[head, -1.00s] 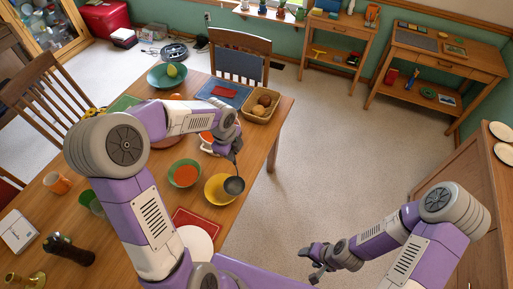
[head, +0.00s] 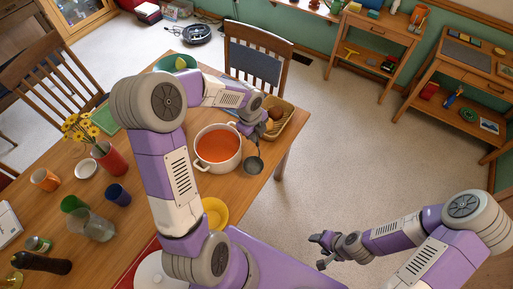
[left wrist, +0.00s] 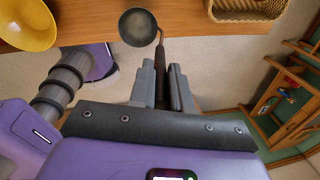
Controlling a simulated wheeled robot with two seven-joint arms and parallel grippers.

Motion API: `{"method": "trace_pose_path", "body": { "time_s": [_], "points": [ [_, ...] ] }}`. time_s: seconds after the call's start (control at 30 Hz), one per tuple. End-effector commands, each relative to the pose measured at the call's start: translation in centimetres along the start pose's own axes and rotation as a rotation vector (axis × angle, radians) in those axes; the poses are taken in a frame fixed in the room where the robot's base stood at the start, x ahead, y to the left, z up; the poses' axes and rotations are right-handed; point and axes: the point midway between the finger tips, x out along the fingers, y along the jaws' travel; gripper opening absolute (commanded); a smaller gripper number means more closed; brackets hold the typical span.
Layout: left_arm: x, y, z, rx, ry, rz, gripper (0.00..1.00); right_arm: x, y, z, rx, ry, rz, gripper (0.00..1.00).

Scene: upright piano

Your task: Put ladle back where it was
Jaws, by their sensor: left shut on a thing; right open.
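The ladle has a dark round bowl (head: 253,165) and a thin handle. My left gripper (head: 246,125) is shut on its handle. The ladle hangs bowl-down at the right of a white pot (head: 197,160) with orange soup, outside its rim, near the table's right edge. I cannot tell whether the bowl touches the table. In the left wrist view the dark handle (left wrist: 161,72) runs between the fingers (left wrist: 165,88) to the bowl (left wrist: 138,27). My right gripper (head: 320,250) is open and empty, off the table over the floor.
A wicker basket (head: 287,122) with round brown items stands just beyond the left gripper. A yellow bowl (head: 217,213) is partly hidden by my arm. A red vase with flowers (head: 110,160) and several cups stand at left. A chair (head: 258,60) is at the far end.

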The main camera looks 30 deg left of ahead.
Motion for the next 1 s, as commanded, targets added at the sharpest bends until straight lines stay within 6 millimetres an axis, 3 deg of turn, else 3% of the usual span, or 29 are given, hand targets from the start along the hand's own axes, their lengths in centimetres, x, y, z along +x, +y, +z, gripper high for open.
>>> {"method": "trace_pose_path", "body": {
  "time_s": [0.43,0.83,0.87,1.0],
  "points": [
    [5.0,0.7,0.0,0.0,0.001,0.001,0.0,0.7,0.3,-0.1,0.0,0.001,0.0,0.57],
    [5.6,0.8,0.0,0.001,0.0,-0.002,0.0,1.0,0.4,-0.1,0.0,0.001,0.0,0.57],
    [5.6,0.8,0.0,0.001,0.0,-0.002,0.21,1.0,0.4,-0.1,0.0,0.001,0.0,0.57],
    [5.5,0.8,0.0,0.001,0.0,-0.001,0.42,0.9,0.3,-0.1,0.0,0.001,0.0,0.57]
  ]
}}
